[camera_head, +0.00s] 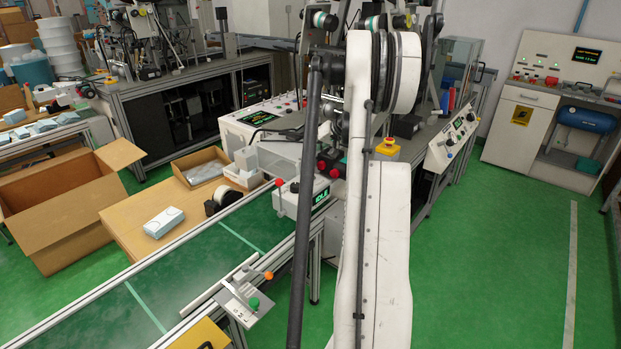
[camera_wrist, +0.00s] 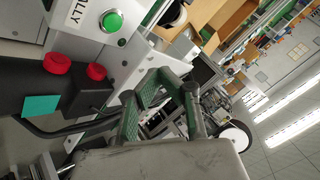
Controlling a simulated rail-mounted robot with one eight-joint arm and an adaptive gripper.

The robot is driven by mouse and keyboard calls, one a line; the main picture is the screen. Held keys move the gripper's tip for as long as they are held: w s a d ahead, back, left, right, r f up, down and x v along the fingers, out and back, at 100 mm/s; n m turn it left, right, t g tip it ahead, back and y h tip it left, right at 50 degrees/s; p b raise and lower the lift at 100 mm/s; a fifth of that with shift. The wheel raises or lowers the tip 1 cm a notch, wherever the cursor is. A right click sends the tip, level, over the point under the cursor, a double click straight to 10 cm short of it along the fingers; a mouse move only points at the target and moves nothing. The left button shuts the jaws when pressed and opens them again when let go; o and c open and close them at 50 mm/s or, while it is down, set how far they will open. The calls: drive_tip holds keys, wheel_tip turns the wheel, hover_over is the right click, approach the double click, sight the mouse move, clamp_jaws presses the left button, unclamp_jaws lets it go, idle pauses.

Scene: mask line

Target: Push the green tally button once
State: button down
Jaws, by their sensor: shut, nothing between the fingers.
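The green tally button (camera_wrist: 112,21) is a round domed cap in a metal ring on a white panel (camera_wrist: 88,42), at the upper left of the wrist view. In the head view my arm covers the middle, and I cannot make out the gripper or the tally button there.
Two red caps (camera_wrist: 97,72) on dark blocks sit left of my gripper. In the head view a box with a green display (camera_head: 320,197) stands beside the conveyor (camera_head: 205,262). An open carton (camera_head: 60,215) is at left. Green floor (camera_head: 490,255) is clear at right.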

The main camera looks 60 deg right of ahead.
sight(311, 177)
wheel_tip(311, 177, down, 8)
drive_tip(key=b, duration=0.3)
drive_tip(key=shift+r+b, duration=0.2)
drive_tip(key=shift+b, duration=0.1)
drive_tip(key=shift+f, duration=0.45)
drive_tip(key=shift+f+b, duration=0.1)
drive_tip(key=shift+b, duration=0.3)
idle(0.5)
drive_tip(key=shift+f+b, duration=0.3)
drive_tip(key=shift+f+b, duration=0.4)
idle(0.7)
drive_tip(key=shift+r, duration=0.1)
idle(0.3)
drive_tip(key=shift+r, duration=0.75)
drive_tip(key=shift+r+p, duration=0.15)
drive_tip(key=shift+p, duration=0.15)
drive_tip(key=shift+r+p, duration=0.85)
drive_tip(key=shift+r, duration=1.55)
